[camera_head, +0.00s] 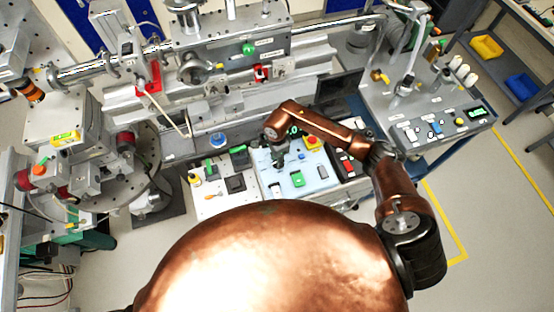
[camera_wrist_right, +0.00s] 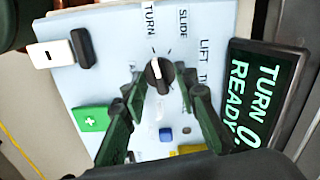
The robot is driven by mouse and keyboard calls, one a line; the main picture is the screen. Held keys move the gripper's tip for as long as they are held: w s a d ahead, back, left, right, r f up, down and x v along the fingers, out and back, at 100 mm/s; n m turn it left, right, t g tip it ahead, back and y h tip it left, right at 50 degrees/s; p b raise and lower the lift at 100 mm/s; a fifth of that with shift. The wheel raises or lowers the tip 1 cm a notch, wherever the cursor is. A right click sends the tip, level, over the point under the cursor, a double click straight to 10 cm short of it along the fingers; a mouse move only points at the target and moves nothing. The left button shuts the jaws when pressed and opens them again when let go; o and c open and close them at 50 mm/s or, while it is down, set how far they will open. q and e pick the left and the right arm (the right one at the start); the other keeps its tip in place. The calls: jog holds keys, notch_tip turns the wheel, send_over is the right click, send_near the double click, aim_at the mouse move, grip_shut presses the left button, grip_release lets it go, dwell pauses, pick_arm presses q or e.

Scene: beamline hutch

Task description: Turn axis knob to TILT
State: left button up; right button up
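The axis knob (camera_wrist_right: 158,75) is a round black knob with a white pointer mark, on a pale blue panel (camera_head: 270,185). Its labels read TURN, SLIDE, LIFT and a partly hidden one starting with T. The white mark points up-left in the right wrist view, toward TURN. A dark display (camera_wrist_right: 262,95) beside the panel reads "TURN 0 READY". My right gripper (camera_wrist_right: 160,72) is open, its fingertips on either side of the knob with visible gaps. In the head view my right gripper (camera_head: 279,161) is over the panel and hides the knob. My left gripper is not in view.
On the panel are a green button (camera_wrist_right: 91,118), a blue button (camera_wrist_right: 166,134) and a black-and-white switch (camera_wrist_right: 63,50). A panel with red and black switches (camera_head: 347,163) stands right of it.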

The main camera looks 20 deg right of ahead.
jog(key=shift+c, duration=0.6)
grip_shut()
